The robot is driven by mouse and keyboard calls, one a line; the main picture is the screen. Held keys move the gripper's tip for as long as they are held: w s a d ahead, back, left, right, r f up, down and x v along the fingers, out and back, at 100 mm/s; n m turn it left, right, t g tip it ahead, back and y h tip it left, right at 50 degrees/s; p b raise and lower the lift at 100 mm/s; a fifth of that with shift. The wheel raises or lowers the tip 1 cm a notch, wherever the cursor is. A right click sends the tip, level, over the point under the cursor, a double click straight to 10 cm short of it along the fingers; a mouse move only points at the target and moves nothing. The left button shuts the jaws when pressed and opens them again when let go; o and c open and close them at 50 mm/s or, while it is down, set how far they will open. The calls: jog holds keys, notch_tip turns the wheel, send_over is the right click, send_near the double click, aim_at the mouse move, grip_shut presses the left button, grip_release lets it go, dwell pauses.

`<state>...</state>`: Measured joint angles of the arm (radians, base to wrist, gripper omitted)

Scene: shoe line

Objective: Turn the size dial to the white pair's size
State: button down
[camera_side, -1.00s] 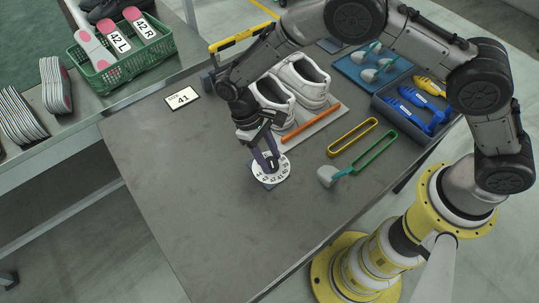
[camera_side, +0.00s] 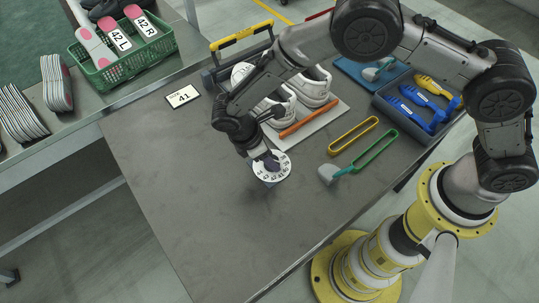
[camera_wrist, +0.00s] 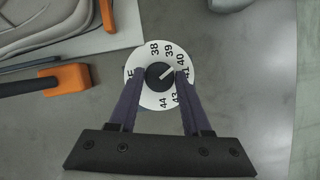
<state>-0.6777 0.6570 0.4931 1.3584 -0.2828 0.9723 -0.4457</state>
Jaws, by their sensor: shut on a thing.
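The size dial (camera_side: 284,168) is a white numbered disc on the table in the side view. In the wrist view the dial (camera_wrist: 151,96) shows a dark centre knob (camera_wrist: 157,76) with a white pointer line aimed at about 40. My gripper (camera_side: 269,163) is shut on the knob, with its dark purple fingers on either side in the wrist view (camera_wrist: 160,74). The fingers partly cover the ring of numbers, including the 42 spot. A card (camera_side: 182,97) reading 41 lies at the table's upper left. The white pair of shoes (camera_side: 309,88) stands behind the dial, partly hidden by my arm.
An orange bar (camera_side: 309,124) lies beside the shoes. Yellow (camera_side: 353,136) and green (camera_side: 376,152) loops lie to the right. A blue tray (camera_side: 350,70) and tool bin (camera_side: 385,115) are further right. A green basket (camera_side: 82,63) is upper left. The front-left table is clear.

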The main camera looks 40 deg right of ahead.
jog(key=n+t, duration=0.2)
jog(key=n, duration=0.3)
jog(key=shift+s+n, duration=0.15)
jog(key=shift+n, duration=0.15)
dwell(0.4)
jog(key=shift+c, duration=1.8)
grip_release()
jog(key=v, duration=1.3)
jog(key=shift+s+r, duration=0.25)
jog(key=shift+r, duration=0.15)
